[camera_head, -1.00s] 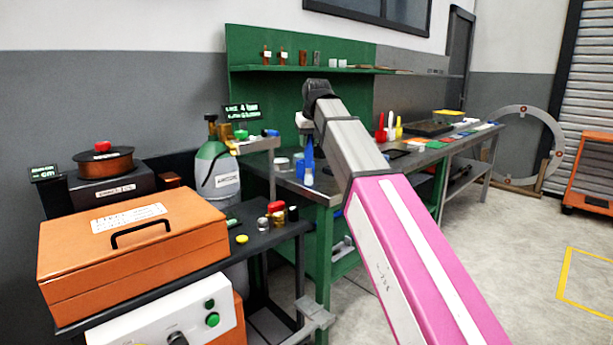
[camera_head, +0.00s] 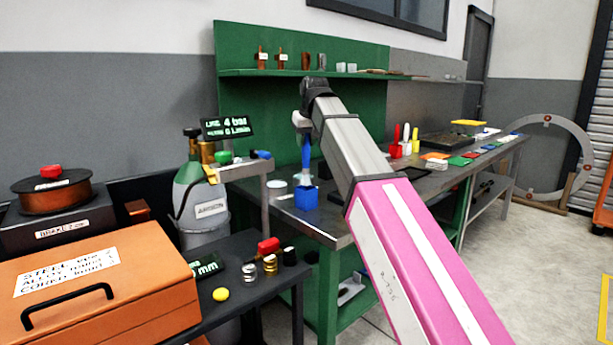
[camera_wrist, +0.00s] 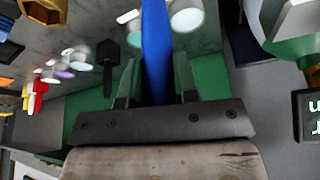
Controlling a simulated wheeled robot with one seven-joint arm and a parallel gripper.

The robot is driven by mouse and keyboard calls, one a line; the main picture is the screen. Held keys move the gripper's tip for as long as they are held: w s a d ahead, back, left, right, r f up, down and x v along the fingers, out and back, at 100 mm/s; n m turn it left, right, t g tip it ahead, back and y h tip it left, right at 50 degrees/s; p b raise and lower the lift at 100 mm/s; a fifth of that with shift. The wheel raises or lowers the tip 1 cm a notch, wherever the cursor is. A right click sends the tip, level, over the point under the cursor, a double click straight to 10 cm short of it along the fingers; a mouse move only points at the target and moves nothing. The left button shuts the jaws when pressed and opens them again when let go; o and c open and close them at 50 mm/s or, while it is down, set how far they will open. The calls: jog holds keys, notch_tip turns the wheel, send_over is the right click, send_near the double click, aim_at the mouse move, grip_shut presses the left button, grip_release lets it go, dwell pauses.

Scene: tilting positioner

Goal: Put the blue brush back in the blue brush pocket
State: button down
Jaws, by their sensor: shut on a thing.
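My gripper (camera_head: 303,124) is shut on the blue brush (camera_head: 306,153), which hangs upright below it at the left end of the long bench. In the wrist view the brush (camera_wrist: 155,45) runs between the two fingers of my gripper (camera_wrist: 157,80). The blue brush pocket (camera_head: 306,198) is a small blue box on the bench top, directly under the brush in the head view. The brush's lower end meets the box's top edge in the picture; I cannot tell whether it is inside or just above. The brush's far end is cut off in the wrist view.
Red, white and yellow brushes (camera_head: 404,138) stand farther right on the bench (camera_head: 340,225). A pale round cup (camera_head: 277,188) is left of the pocket. A grey stand with a display (camera_head: 227,127) and a gas bottle (camera_head: 200,190) are close on the left.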

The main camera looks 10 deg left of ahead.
aim_at(306, 162)
notch_tip(306, 162, down, 8)
jog(key=shift+r, duration=0.15)
dwell(0.4)
jog(key=c, duration=0.9)
grip_release()
jog(key=v, duration=1.2)
